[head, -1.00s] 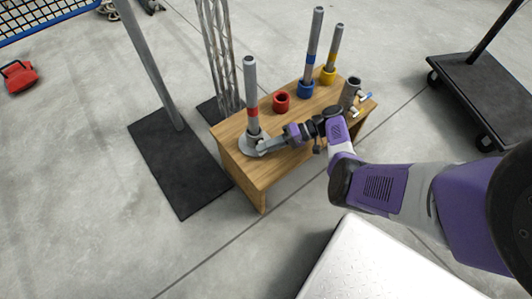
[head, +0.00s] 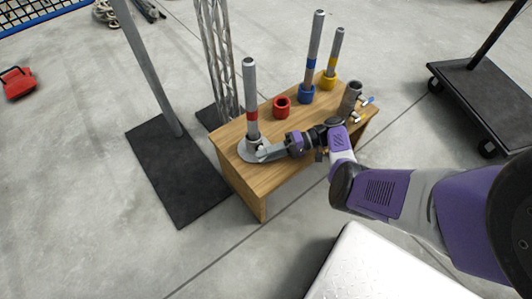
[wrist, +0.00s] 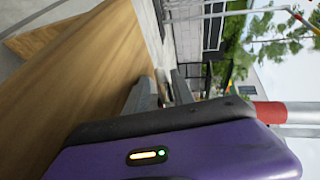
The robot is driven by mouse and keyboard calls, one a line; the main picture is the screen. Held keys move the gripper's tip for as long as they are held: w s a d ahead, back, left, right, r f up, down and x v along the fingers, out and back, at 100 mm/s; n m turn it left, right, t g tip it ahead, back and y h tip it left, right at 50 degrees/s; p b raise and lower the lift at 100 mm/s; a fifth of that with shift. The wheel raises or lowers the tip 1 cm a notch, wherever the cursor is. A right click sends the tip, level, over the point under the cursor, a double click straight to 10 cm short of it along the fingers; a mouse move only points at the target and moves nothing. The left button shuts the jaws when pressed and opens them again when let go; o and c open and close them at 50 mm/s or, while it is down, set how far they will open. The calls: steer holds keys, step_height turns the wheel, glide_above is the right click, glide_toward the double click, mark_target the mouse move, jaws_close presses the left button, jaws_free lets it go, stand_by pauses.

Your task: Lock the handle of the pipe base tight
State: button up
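The pipe base (head: 244,154) is a round grey plate on the left end of the wooden table. A grey pipe with a red band (head: 250,95) stands upright in it. The red band (wrist: 269,112) and pale pipe also show at the right of the wrist view. My gripper (head: 262,154) is low at the right front side of the base, at or very near its collar. In the wrist view, two grey fingers (wrist: 163,92) reach past the purple housing. The handle cannot be made out; my gripper seems to cover that area.
The wooden table (head: 262,181) also bears a red ring (head: 281,108), pipes with a blue band (head: 313,60) and a yellow band (head: 334,58), and a short grey pipe clamp (head: 350,97). A stand with a black base plate (head: 177,176) is left. A black cart (head: 486,80) stands right.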

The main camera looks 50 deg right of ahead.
steer(key=shift+d+r, duration=0.1)
steer(key=shift+r, duration=0.05)
steer(key=shift+s+d, duration=0.1)
steer(key=shift+d, duration=0.1)
steer(key=shift+v, duration=3.6)
steer(key=shift+s+a, duration=0.1)
